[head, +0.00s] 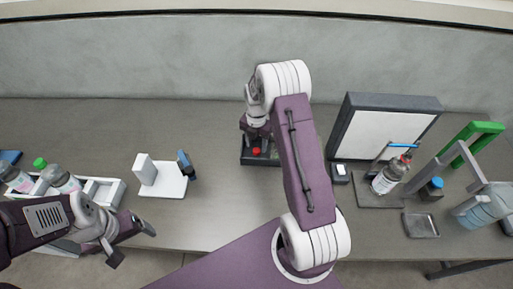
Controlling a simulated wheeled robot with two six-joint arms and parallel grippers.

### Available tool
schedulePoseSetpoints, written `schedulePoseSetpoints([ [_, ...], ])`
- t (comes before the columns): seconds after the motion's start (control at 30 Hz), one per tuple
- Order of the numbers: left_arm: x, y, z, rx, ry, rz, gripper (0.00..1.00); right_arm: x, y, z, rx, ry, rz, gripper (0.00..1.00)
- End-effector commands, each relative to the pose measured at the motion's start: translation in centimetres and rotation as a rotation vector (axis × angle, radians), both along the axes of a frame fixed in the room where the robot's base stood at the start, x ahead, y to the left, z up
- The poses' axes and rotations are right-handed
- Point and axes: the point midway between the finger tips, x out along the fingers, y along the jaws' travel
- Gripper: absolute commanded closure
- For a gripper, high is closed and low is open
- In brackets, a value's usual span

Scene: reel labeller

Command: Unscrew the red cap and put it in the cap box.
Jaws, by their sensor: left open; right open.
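A clear bottle (386,180) with a label stands tilted in the picture on a dark plate at the right; its top (405,158) looks dark red. A small round red piece (256,151) sits on a dark low box (272,158) at the back middle; I cannot tell whether it is a cap or a button. My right gripper (257,137) points down just above that box, open, with its fingertips partly hard to make out. My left gripper (132,244) is open and empty at the table's front left. I cannot tell for certain which container is the cap box.
A white rack (105,190) with bottles, one green-capped, stands at the left. Near it is a white stand (170,185) with a blue piece. A framed white panel (380,130), a blue-capped jar (432,188), a shallow metal tray (421,226) and a green-topped frame (475,140) occupy the right.

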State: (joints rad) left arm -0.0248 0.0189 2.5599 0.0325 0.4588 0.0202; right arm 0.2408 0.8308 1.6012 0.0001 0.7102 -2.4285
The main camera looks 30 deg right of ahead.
Motion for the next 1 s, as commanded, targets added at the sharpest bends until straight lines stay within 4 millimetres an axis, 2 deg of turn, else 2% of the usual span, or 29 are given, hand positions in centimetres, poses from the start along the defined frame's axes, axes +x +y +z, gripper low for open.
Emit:
schedulePoseSetpoints([
  [0.1,0.0,0.0,-0.4,0.000,0.000,0.000,0.18,0.2,0.0,3.3,-0.002,-0.008,0.000,0.51],
  [0.3,0.0,0.0,-0.6,0.000,0.000,0.000,0.18,0.1,0.0,7.8,-0.001,-0.003,0.000,0.51],
  [0.43,0.0,0.0,-0.6,0.000,0.000,0.000,0.18,0.1,0.0,9.3,-0.001,-0.002,0.000,0.51],
  [0.67,0.0,0.0,-0.6,0.000,0.000,0.000,0.18,-0.3,0.4,9.9,0.000,-0.002,-0.050,0.51],
  [0.77,0.0,0.0,-0.6,0.000,0.000,0.000,0.18,-1.9,2.2,10.1,0.002,-0.014,-0.287,0.51],
  [0.87,0.0,0.0,-0.6,0.000,0.000,0.000,0.18,-4.9,4.8,10.3,0.014,-0.032,-0.692,0.51],
  [1.0,0.0,0.0,-0.6,0.000,0.000,0.000,0.18,-9.9,8.0,10.0,0.047,-0.051,-1.302,0.51],
])
